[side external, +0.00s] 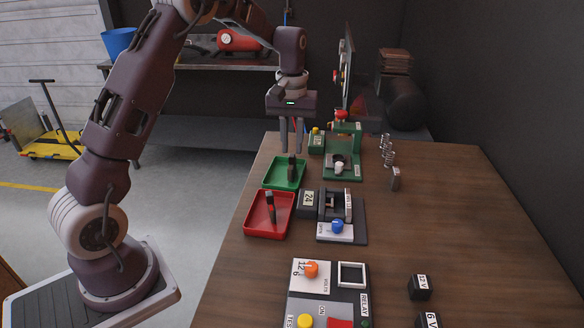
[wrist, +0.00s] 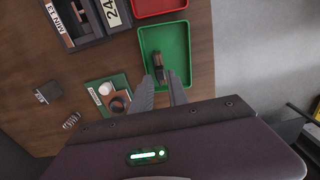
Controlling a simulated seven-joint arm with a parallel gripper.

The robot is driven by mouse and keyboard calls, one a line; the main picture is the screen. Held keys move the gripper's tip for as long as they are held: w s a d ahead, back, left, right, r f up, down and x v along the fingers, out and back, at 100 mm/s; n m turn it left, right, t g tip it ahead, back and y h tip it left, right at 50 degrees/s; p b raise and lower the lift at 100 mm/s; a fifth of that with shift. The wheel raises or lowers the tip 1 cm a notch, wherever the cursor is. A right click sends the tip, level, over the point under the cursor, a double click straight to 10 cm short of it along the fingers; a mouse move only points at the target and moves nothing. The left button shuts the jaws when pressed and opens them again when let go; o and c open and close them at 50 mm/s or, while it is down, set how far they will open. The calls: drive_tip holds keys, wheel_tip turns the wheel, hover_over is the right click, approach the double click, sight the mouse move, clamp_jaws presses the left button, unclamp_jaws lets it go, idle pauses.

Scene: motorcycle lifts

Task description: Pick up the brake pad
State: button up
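A dark upright block that looks like a brake pad (side external: 292,171) stands in the green tray (side external: 272,184). In the wrist view the same pad (wrist: 158,66) shows dark with a brownish face, at the near end of the green tray (wrist: 183,42). My gripper (side external: 291,152) points down over this tray. Its two fingers are apart, and in the wrist view the gripper (wrist: 161,79) has its tips close to the pad. I cannot tell whether they touch it. A similar dark pad (side external: 270,207) stands in the red tray (side external: 250,222).
A grey fixture (side external: 358,231) with a "24" display and blue knob stands right of the trays. A green fixture (side external: 345,172) is behind it. Springs (side external: 387,152) and a small grey block (side external: 395,179) stand farther right. A switch panel (side external: 328,297) is in front. The table's right side is mostly clear.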

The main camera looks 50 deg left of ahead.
sight(292, 155)
wheel_tip(292, 155, down, 6)
drive_tip(key=shift+r, duration=0.15)
clamp_jaws()
drive_tip(key=shift+r, duration=0.1)
